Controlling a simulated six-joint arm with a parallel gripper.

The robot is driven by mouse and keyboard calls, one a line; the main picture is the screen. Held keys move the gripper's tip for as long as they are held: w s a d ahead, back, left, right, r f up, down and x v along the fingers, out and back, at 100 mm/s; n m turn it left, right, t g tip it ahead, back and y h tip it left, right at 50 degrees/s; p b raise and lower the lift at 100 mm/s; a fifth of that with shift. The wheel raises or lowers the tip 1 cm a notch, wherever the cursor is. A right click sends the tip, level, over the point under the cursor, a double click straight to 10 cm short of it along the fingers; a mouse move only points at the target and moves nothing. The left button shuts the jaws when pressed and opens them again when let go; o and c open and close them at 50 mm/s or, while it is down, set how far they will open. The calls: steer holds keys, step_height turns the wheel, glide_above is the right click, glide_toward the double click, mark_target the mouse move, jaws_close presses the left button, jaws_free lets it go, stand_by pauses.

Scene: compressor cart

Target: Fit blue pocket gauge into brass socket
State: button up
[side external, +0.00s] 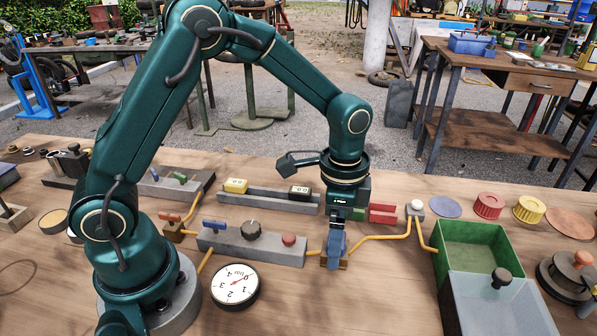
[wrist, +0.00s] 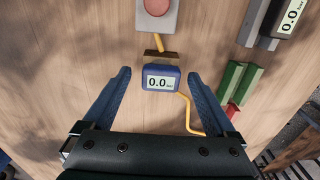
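The blue pocket gauge (wrist: 161,78) shows its screen reading 0.0 in the wrist view, between my gripper's (wrist: 159,75) two blue fingers. The fingers are apart, with a gap on each side of the gauge. A brown, brass-like block (wrist: 161,54), apparently the socket, shows just beyond the gauge's far edge. In the side view my gripper (side external: 336,252) points down at this block (side external: 345,265); a blue finger covers most of the gauge there. How deep the gauge sits in the block is hidden.
A grey panel (side external: 262,247) with a knob and red button stands left. A yellow hose (side external: 385,238) runs right. A grey rack (side external: 268,199) holds yellow and black gauges behind. A green bin (side external: 468,240) and a round dial (side external: 235,286) flank the block; bare wood lies in front.

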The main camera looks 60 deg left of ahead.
steer(key=shift+r, duration=2.55)
steer(key=s+a+r+n+t, duration=0.25)
steer(key=s+r+t, duration=0.2)
steer(key=r, duration=0.55)
steer(key=s+a+f+n+t, duration=0.1)
steer(key=s+a+f+n, duration=0.1)
steer(key=s+n, duration=0.4)
steer(key=s, duration=0.2)
steer(key=shift+s+f, duration=0.2)
steer(key=shift+s, duration=0.1)
steer(key=shift+n, duration=0.25)
